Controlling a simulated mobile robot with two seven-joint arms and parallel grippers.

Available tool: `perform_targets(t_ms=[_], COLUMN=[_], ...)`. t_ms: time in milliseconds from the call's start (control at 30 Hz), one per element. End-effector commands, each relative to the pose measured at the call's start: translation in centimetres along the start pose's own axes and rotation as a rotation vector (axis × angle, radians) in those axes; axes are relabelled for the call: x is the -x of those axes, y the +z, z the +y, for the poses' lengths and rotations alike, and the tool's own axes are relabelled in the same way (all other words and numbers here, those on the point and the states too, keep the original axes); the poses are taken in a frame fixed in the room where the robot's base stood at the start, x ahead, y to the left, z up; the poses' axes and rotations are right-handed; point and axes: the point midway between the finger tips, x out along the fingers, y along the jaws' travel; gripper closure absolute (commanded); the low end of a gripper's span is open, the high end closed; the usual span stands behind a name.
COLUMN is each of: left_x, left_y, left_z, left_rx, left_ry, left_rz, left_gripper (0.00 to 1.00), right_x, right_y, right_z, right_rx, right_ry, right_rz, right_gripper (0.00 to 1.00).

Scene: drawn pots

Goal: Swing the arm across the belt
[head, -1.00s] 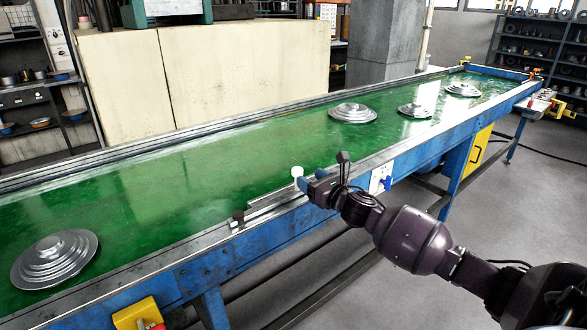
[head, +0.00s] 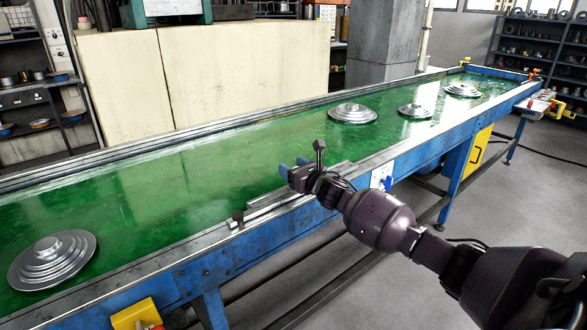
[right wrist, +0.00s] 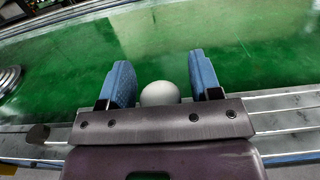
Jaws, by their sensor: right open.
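The green belt (head: 170,195) runs from lower left to upper right. A grey metal arm (head: 268,205) lies along its near edge, with a dark block (head: 238,217) at its left end. A white round knob (right wrist: 160,93) shows between my fingers in the right wrist view; in the head view my gripper hides it. My right gripper (head: 292,166) is open, its two blue fingers on either side of the knob. The wrist view shows gaps between knob and fingers. My left gripper is not in view.
A large stepped metal disc (head: 53,260) lies on the belt at the near left. Several smaller ones, such as this disc (head: 352,113), lie towards the far end. The belt between them is clear. A blue frame (head: 225,258) with a yellow box (head: 135,314) edges the near side.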

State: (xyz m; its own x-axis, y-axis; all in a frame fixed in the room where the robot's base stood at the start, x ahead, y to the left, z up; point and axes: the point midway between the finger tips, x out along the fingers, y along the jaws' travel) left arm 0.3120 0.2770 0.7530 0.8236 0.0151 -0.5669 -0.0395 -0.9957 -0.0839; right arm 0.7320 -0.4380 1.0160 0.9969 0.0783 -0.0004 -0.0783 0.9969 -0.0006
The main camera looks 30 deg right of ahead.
Motion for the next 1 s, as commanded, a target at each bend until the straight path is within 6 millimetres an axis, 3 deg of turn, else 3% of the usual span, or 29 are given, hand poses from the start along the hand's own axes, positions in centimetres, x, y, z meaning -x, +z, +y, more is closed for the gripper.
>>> perform_targets(t_ms=[67,400,733,1000], left_x=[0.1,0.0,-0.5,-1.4], left_y=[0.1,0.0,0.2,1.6], left_z=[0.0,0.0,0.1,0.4], left_rx=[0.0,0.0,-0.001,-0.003], left_ry=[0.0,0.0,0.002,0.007], left_rz=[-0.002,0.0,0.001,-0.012], left_gripper=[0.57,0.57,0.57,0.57], right_x=[0.0,0.0,-0.5,-2.9], right_y=[0.0,0.0,-0.1,-0.6], right_z=[0.0,0.0,0.0,0.4], right_rx=[0.0,-0.001,0.001,0.004], right_ry=[0.0,0.0,0.023,0.14], right_rz=[0.0,0.0,0.0,0.004], right_gripper=[0.48,1.0,1.0,1.0])
